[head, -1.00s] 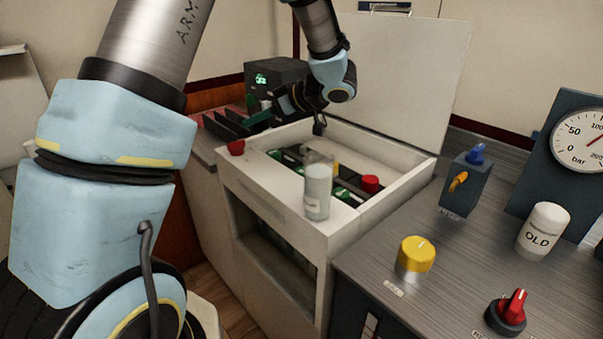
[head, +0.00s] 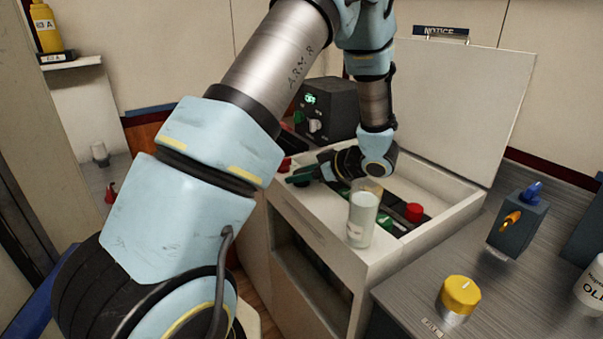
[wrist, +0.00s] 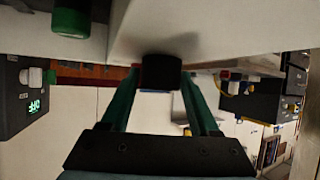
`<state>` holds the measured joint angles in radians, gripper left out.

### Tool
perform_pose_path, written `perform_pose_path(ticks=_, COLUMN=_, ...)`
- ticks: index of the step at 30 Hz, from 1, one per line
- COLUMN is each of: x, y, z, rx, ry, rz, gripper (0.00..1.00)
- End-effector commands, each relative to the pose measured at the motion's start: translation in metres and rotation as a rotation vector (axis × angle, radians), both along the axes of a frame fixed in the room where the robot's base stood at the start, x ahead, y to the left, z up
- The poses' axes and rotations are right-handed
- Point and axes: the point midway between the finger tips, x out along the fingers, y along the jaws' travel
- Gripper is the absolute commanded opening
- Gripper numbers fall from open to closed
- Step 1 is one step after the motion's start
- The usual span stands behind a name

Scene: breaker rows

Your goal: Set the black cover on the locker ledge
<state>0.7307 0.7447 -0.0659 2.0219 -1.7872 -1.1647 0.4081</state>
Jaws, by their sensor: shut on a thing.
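My gripper (head: 302,178) hangs over the left part of the open white cabinet (head: 305,213), beside its front rim. In the wrist view its two green fingers (wrist: 162,95) are shut on a short black cylinder, the black cover (wrist: 161,72). The cover is at the fingertips, near a pale surface; I cannot tell if they touch. In the head view the cover is hidden by my gripper. No part is labelled as the locker ledge; a small white shelf (head: 88,62) shows at upper left.
A glass jar (head: 362,220) stands on the cabinet's front rim. A red cap (head: 414,212) sits inside. A dark box with a green display (head: 327,105) is behind. A yellow bottle (head: 46,27) is on the shelf.

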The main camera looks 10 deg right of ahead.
Motion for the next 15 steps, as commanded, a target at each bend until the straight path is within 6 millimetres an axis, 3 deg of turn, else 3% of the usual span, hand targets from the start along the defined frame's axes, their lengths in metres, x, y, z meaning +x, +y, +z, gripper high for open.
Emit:
perform_pose_path(ticks=9, x=0.0001, y=-0.0001, z=-0.0034, rx=0.000, ry=0.000, rz=0.000, gripper=0.09)
perform_pose_path(ticks=10, x=0.0001, y=-0.0001, z=-0.0027, rx=0.000, ry=0.000, rz=-0.001, gripper=0.65)
perform_pose_path(ticks=15, x=0.0001, y=-0.0002, z=-0.0025, rx=0.000, ry=0.000, rz=0.000, gripper=0.84)
